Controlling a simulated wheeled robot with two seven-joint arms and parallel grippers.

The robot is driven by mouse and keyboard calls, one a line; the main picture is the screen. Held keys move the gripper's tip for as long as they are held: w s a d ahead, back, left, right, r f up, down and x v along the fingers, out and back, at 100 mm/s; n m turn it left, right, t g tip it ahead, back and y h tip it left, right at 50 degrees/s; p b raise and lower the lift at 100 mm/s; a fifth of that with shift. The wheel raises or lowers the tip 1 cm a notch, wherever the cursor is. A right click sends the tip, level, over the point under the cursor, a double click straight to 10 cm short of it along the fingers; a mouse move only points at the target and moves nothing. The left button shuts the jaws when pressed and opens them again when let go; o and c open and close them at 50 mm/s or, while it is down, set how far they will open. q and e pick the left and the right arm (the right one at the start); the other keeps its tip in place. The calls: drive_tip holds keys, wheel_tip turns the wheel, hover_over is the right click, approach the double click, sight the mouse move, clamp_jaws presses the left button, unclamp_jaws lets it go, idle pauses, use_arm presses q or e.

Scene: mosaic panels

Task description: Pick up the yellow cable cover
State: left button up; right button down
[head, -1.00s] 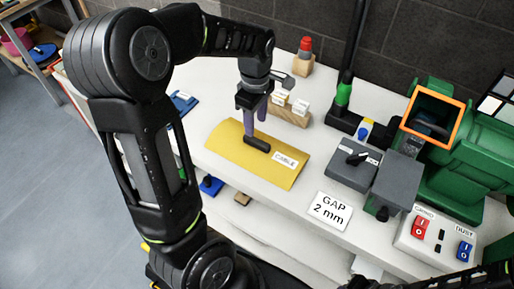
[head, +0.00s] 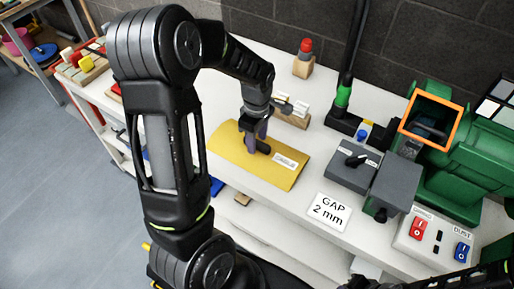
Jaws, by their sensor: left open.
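The yellow cable cover (head: 233,150) is a curved sheet lying on the white workbench, with a black handle (head: 262,147) on top and a white label (head: 285,161). My left gripper (head: 256,140) points down at the handle, its purple fingers at the handle's level. The fingers look open around or beside the handle; I cannot tell which, as the wrist hides part of them. My right gripper is not in view.
A "GAP 2 mm" sign (head: 331,211) lies in front of the cover. A wooden block with white tags (head: 292,112) stands just behind it. A grey switch box (head: 353,168) and green machine (head: 455,165) stand to the right.

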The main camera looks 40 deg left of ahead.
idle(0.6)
use_arm(q)
clamp_jaws()
idle(0.3)
idle(0.9)
